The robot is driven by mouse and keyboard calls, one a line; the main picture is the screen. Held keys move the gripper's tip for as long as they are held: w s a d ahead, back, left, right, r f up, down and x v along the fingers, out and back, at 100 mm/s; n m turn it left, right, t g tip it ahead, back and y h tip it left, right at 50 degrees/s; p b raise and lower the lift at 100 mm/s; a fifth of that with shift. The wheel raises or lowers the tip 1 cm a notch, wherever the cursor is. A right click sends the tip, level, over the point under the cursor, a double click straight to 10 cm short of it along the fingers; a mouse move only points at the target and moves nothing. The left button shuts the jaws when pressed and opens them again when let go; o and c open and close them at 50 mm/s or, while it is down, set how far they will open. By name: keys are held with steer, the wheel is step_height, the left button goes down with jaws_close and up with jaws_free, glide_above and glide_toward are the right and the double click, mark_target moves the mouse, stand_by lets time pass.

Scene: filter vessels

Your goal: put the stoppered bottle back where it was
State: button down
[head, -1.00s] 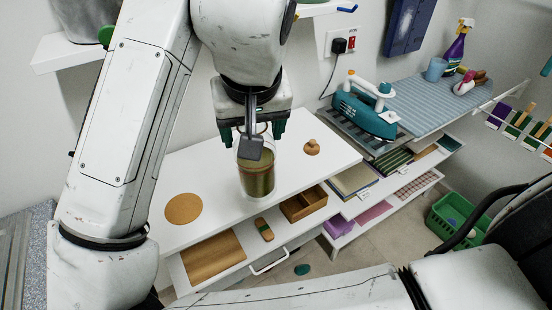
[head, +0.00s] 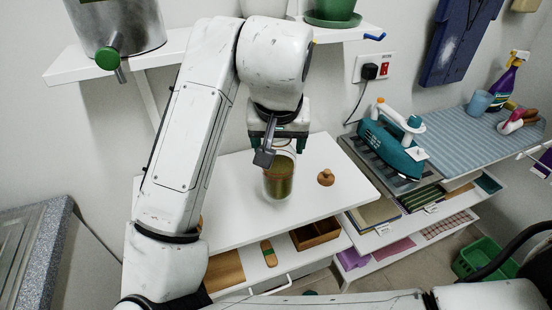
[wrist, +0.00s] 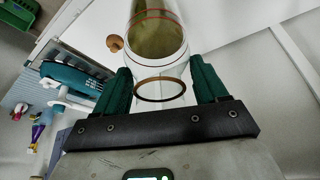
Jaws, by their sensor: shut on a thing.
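A clear glass vessel (head: 279,178) with green-brown contents is upright over the white table top (head: 330,205). In the wrist view the vessel (wrist: 160,45) runs between my two green fingers, and a brown ring (wrist: 160,88) shows at its near end. My gripper (head: 278,146) is shut on its upper part from above. I cannot tell whether its base touches the table. A round wooden knob-like stopper (head: 325,177) stands apart on the table, right of the vessel; it also shows in the wrist view (wrist: 115,43).
A cork disc (head: 201,222) on the table's left is mostly hidden by my arm. A wall shelf (head: 200,42) holds a metal vessel (head: 115,25) and a green pot (head: 333,12). A teal iron (head: 392,150) stands right. The table front is clear.

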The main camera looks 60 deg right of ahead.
steer(key=w+x, duration=0.1)
steer(key=x, duration=0.9)
steer(key=shift+d, duration=0.3)
steer(key=shift+w, duration=0.1)
steer(key=shift+c, duration=0.2)
jaws_free()
steer(key=v, duration=1.2)
steer(key=shift+r, duration=0.15)
